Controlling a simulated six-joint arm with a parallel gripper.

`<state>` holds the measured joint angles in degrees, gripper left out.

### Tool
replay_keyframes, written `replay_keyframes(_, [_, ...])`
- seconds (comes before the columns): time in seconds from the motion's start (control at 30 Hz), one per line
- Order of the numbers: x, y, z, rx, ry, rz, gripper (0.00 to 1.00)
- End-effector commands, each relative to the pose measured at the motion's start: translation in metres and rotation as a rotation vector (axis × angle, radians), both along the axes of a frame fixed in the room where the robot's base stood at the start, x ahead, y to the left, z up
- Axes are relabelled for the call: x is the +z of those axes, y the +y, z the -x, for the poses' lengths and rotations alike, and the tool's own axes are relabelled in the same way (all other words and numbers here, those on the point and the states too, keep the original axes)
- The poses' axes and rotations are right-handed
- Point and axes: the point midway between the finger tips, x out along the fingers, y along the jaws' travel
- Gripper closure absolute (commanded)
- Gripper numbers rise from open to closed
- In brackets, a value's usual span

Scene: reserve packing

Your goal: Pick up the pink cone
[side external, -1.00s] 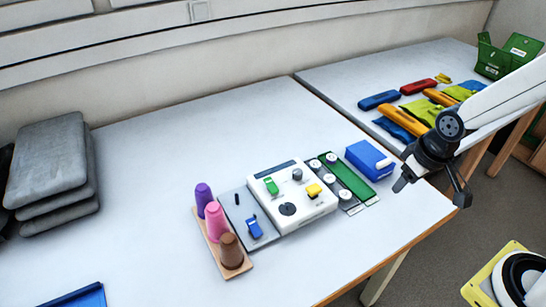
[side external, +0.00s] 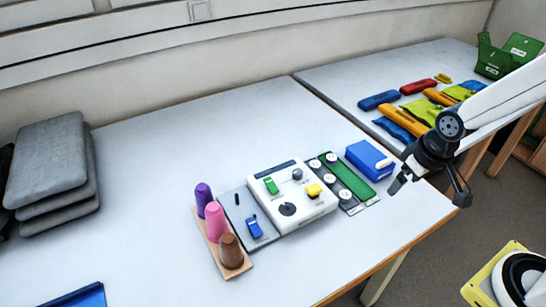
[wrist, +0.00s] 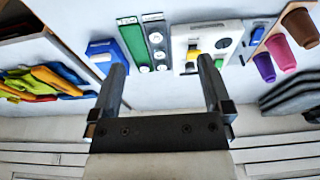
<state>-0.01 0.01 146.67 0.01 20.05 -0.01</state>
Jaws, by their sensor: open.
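The pink cone (side external: 215,222) stands upright on a small wooden board (side external: 236,271), between a purple cone (side external: 203,196) and a brown cone (side external: 231,251). In the wrist view the pink cone (wrist: 280,53) shows at the upper right, between the purple cone (wrist: 264,67) and the brown cone (wrist: 300,26). My gripper (side external: 425,188) is open and empty, above the table's right edge and well to the right of the cones. In the wrist view my gripper's two fingers (wrist: 163,78) are spread apart with nothing between them.
A white device (side external: 292,195) with knobs, a green strip (side external: 352,178) and a blue box (side external: 370,160) stand between the cones and my gripper. Grey stacked pads (side external: 50,165) lie at left. A second table (side external: 345,75) holds coloured cases and pouches. The table's left middle is clear.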

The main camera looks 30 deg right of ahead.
Motion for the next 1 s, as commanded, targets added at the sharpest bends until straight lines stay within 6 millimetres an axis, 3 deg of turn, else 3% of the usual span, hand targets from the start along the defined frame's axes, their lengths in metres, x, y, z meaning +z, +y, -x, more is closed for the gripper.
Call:
replay_keyframes(0.27, [0.000, 0.013, -0.023, 0.052, -0.015, -0.007, 0.00])
replay_keyframes(0.47, [-0.002, 0.045, -0.069, 0.161, -0.047, -0.022, 0.00])
replay_keyframes(0.7, [-0.012, 0.106, -0.132, 0.329, -0.103, -0.046, 0.00])
replay_keyframes(1.0, [-0.037, 0.200, -0.190, 0.538, -0.176, -0.076, 0.00])
